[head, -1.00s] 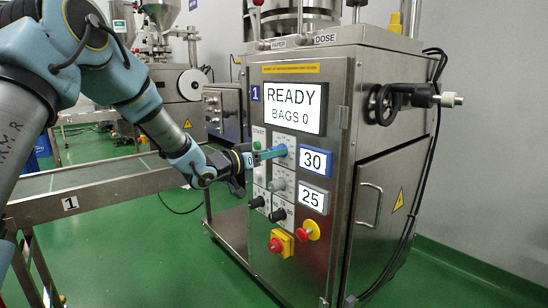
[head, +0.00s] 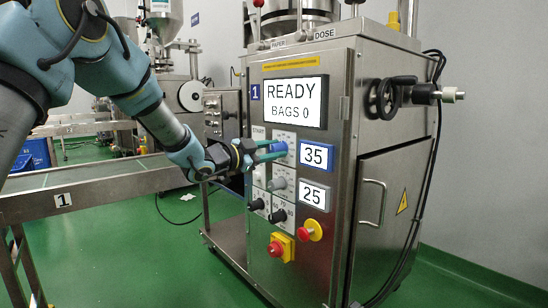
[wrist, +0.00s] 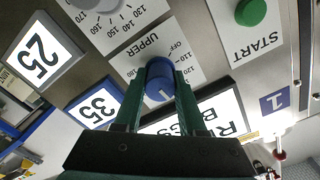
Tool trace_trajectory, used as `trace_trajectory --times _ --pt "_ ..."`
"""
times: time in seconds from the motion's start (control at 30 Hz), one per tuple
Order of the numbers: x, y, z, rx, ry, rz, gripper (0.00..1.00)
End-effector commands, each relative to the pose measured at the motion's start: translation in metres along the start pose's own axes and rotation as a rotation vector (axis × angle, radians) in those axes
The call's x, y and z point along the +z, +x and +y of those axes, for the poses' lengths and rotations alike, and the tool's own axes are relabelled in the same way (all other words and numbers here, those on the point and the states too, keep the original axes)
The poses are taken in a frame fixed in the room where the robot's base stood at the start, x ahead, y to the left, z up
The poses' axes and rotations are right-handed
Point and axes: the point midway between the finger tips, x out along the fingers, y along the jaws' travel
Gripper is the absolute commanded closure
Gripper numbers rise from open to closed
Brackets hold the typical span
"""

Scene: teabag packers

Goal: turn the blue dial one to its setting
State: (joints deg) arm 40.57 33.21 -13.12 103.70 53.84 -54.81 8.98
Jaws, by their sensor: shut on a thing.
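The blue dial (wrist: 159,80) sits on the front panel of the steel machine, under the word UPPER in the wrist view. It also shows in the head view (head: 279,147), partly hidden by my fingers. My gripper (head: 272,151) reaches in from the left. Its two teal fingers are shut on the dial, one on each side, as the wrist view (wrist: 160,98) shows. The blue-framed display (head: 317,155) beside the dial reads 35. A scale is printed around the dial, mostly hidden by the fingers.
A grey dial (head: 278,183) sits below, beside a display reading 25 (head: 314,195). Black knobs, a red button on yellow (head: 281,245) and a red knob (head: 310,230) are lower. The green START button (wrist: 251,11) is close. The large screen (head: 296,102) reads READY, BAGS 0.

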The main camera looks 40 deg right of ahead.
Motion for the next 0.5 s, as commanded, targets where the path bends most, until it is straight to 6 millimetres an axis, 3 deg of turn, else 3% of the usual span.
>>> trace_trajectory --times 0.5 --pt "-0.0003 0.0002 0.0003 0.001 0.128 0.001 1.0"
